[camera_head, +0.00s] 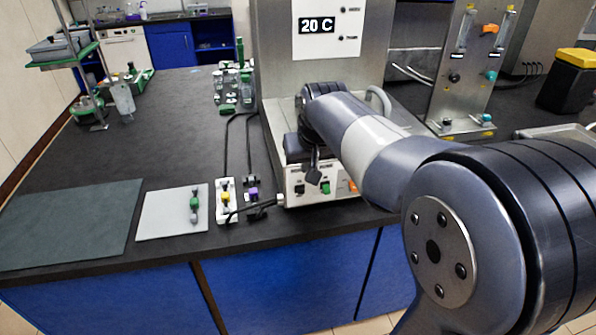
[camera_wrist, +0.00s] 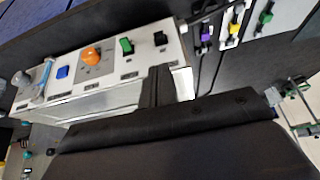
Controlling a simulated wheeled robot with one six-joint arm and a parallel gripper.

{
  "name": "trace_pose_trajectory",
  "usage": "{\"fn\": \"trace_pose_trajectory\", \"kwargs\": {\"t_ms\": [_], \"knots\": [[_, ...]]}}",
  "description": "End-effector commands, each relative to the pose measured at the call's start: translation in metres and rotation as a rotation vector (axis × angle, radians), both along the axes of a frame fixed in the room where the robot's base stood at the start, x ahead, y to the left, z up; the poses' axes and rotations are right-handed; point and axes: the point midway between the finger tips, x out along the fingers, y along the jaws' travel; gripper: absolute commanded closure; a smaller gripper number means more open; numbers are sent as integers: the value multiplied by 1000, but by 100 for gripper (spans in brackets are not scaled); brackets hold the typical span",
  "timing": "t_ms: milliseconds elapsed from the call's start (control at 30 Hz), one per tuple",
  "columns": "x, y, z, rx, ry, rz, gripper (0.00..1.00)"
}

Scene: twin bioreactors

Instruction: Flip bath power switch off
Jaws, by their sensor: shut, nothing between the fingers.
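The bath's pale control panel (camera_head: 308,198) is on the front of a metal unit in the head view and also shows in the wrist view (camera_wrist: 112,68). It carries a black switch (camera_wrist: 160,38), a green switch (camera_wrist: 126,45), an orange knob (camera_wrist: 91,55) and a blue button (camera_wrist: 62,72). The black switch (camera_head: 299,189) and green switch (camera_head: 326,187) also show in the head view. Their labels are too small to read. My gripper (camera_head: 313,177) is shut and empty, pointing down just in front of the panel. Its dark fingers (camera_wrist: 158,84) appear close to the black switch; contact cannot be told.
A 20 C display (camera_head: 316,25) is on the metal unit. Power strips with a yellow plug (camera_head: 226,197) and a purple plug (camera_head: 253,194) lie left of the panel, with black cables.

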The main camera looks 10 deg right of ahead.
Motion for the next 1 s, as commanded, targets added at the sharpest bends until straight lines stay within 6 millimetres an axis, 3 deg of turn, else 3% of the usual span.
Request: {"fn": "trace_pose_trajectory", "kwargs": {"t_ms": [433, 1000], "knots": [[3, 0, -5, 0, 1, 0, 100], [42, 0, -82, 0, 2, 0, 100]]}}
